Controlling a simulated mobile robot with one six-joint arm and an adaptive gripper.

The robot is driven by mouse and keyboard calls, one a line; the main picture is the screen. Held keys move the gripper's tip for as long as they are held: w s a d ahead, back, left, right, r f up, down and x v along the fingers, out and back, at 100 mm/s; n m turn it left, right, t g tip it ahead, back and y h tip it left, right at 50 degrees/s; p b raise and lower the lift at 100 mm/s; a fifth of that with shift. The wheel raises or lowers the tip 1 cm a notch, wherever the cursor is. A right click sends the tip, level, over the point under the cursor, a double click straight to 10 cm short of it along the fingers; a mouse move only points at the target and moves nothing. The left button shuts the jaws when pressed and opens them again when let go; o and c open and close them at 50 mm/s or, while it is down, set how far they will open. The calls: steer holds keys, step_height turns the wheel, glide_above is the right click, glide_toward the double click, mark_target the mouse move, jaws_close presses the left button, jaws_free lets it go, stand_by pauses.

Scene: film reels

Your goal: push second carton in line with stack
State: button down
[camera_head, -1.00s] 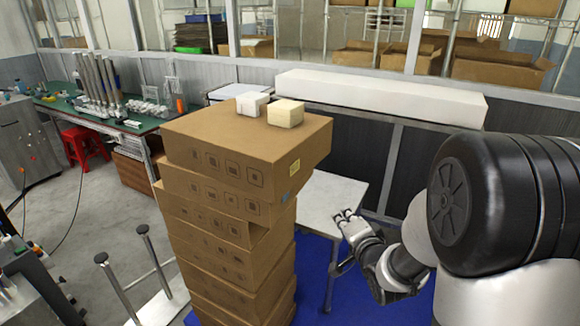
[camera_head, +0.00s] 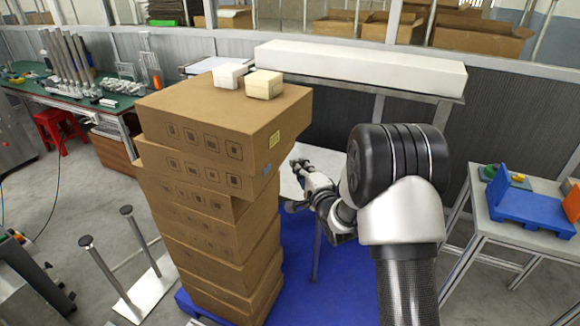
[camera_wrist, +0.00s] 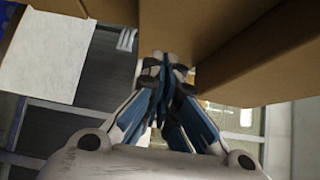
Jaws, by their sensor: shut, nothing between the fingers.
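A tall stack of brown cartons stands left of centre in the head view. The top carton (camera_head: 195,133) has a yellow label on its right side. My gripper (camera_head: 296,164) is shut and empty just right of the stack, near the second carton's height. In the wrist view, my fingertips (camera_wrist: 166,62) are close under brown carton faces (camera_wrist: 215,30); I cannot tell whether they touch.
Two small pale boxes (camera_head: 228,76) (camera_head: 264,84) rest on the top carton. A white-topped table (camera_head: 290,184) stands behind my gripper. A table with a blue crate (camera_head: 525,208) is at right. Blue flooring (camera_head: 340,275) lies open right of the stack.

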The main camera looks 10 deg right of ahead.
steer(key=shift+w+a, duration=0.45)
steer(key=shift+a, duration=0.25)
steer(key=shift+w+a, duration=0.4)
steer(key=shift+a, duration=0.25)
steer(key=shift+a, duration=0.1)
steer(key=w+a+b, duration=0.1)
steer(key=a, duration=0.1)
steer(key=w+a+b, duration=0.1)
steer(key=a, duration=0.1)
steer(key=w+a+b, duration=0.1)
steer(key=w, duration=0.1)
steer(key=shift+a, duration=0.4)
